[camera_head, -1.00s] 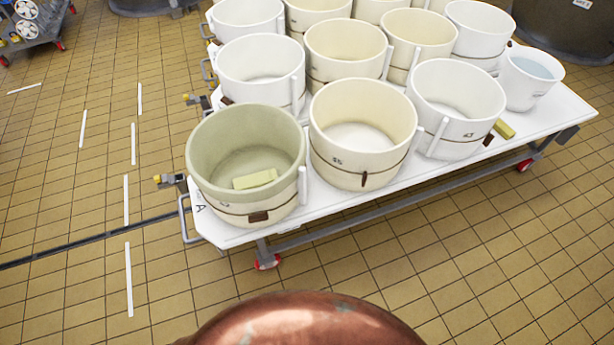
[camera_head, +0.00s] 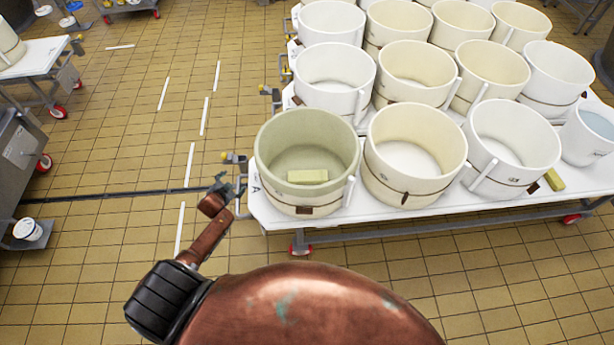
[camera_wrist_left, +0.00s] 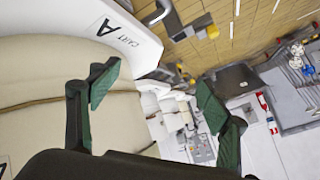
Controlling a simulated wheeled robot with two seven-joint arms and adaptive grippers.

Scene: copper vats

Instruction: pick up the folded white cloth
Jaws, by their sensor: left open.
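I cannot make out a folded white cloth in either view. My left gripper (camera_head: 226,188) is in the air beside the near left corner of the white cart (camera_head: 384,222), left of the pale green tub (camera_head: 258,152). In the left wrist view its two green-padded fingers (camera_wrist_left: 157,95) are spread apart with nothing between them. Behind them is the cart end (camera_wrist_left: 135,60) marked "CART A", with a large cream tub surface at the left. A pale yellow block (camera_head: 307,176) lies inside the green tub. My right gripper is not in view.
Cream tubs (camera_head: 415,150) and white tubs (camera_head: 512,145) stand close together on the cart. A yellow block (camera_head: 554,180) lies at its front edge. Another white cart (camera_head: 30,58) and grey equipment (camera_head: 20,160) stand at the left. The tiled floor (camera_head: 120,150) between is largely clear.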

